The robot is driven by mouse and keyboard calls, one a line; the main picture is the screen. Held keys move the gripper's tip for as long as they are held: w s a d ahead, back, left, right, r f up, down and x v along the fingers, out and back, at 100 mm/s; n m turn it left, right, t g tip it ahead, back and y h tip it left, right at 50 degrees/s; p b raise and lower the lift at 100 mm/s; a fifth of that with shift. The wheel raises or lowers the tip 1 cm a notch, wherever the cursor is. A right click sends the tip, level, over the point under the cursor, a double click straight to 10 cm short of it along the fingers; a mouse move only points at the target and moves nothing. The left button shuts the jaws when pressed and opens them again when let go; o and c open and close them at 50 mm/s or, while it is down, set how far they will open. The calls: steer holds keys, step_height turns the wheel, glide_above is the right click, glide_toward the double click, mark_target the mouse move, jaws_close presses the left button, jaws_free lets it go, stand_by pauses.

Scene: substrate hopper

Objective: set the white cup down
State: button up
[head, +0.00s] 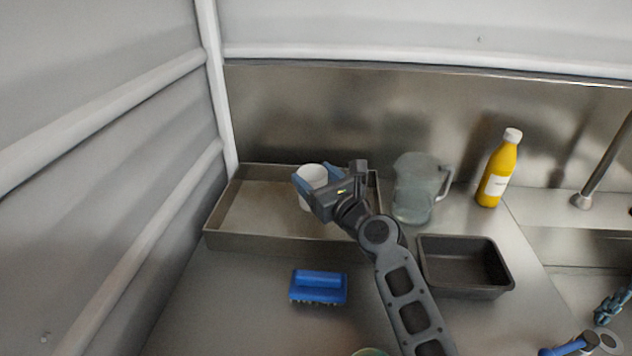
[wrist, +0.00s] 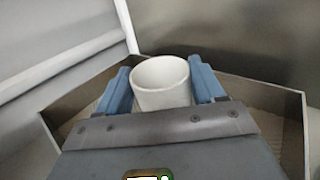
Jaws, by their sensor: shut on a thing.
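The white cup (head: 312,176) is upright between the blue fingers of my gripper (head: 316,186). In the wrist view the cup (wrist: 160,82) sits between both blue fingertips (wrist: 163,88), and its open rim faces up. My gripper is shut on it. The cup is over the right part of a shallow metal tray (head: 226,240) in the head view. The tray's rim (wrist: 285,85) also shows around the cup in the wrist view. The cup's base is hidden, so I cannot tell whether it touches the tray floor.
A clear pitcher (head: 415,190) stands right of the tray, with a yellow bottle (head: 497,172) beyond it. A dark empty pan (head: 465,265) and a blue brush (head: 318,285) lie nearer. The tray's left part is clear. Walls stand left and behind.

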steer(key=shift+f+b, duration=0.5)
steer(key=shift+f, duration=0.1)
steer(key=o, duration=1.1)
steer(key=shift+c, duration=0.2)
steer(key=shift+s+d+r+p, duration=0.15)
steer(key=shift+r+p, duration=0.6)
steer(key=shift+r, duration=0.05)
steer(key=v, duration=1.1)
steer(key=shift+s+d, duration=0.15)
steer(key=shift+s, duration=0.15)
steer(key=shift+f, duration=0.15)
